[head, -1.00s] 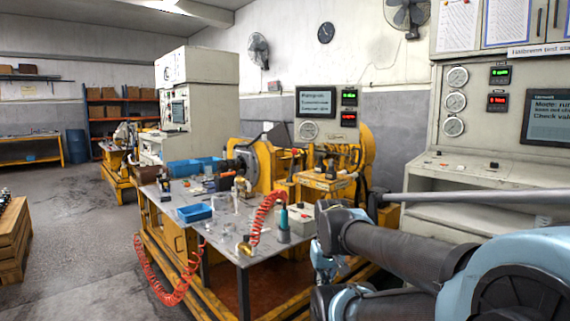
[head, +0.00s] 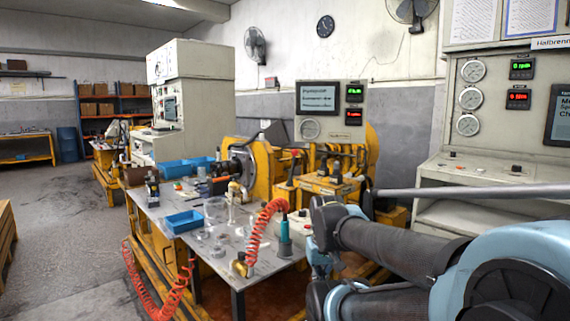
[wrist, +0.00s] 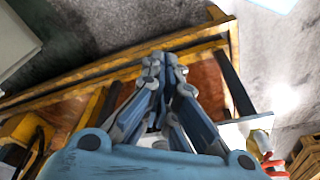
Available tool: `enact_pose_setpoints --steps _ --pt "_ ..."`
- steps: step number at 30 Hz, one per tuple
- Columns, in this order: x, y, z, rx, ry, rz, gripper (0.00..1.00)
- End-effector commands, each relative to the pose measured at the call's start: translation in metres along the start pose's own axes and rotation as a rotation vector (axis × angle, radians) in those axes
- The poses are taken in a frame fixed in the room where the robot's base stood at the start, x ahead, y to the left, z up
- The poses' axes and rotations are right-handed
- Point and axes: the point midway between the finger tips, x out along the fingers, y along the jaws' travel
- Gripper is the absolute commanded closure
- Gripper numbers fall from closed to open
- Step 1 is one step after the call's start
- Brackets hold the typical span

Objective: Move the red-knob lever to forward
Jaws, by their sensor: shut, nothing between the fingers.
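A small red spot that looks like the red knob of a lever (head: 294,153) shows on the yellow motor stand, left of a row of dark levers (head: 334,160). It is too small to tell which way the lever leans. My gripper (wrist: 165,62) is shut and empty in the wrist view, its blue-grey fingers close together over the floor and a yellow frame.
A control console (head: 480,165) stands on the right. Open floor (head: 60,220) lies on the left.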

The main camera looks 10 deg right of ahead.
Motion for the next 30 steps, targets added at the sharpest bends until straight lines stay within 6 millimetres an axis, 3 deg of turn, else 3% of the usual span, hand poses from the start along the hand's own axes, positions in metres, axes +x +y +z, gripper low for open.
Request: enact_pose_setpoints --steps 9,11,14,20,30 --pt "0.000 0.000 0.000 0.000 0.000 0.001 1.00" --pt "-0.007 0.001 0.005 -0.003 0.012 0.005 1.00" --pt "-0.014 0.005 -0.004 -0.016 0.017 0.028 1.00" --pt "-0.042 0.023 -0.056 -0.081 0.038 0.134 1.00" --pt "-0.091 0.052 -0.175 -0.211 0.094 0.361 1.00"
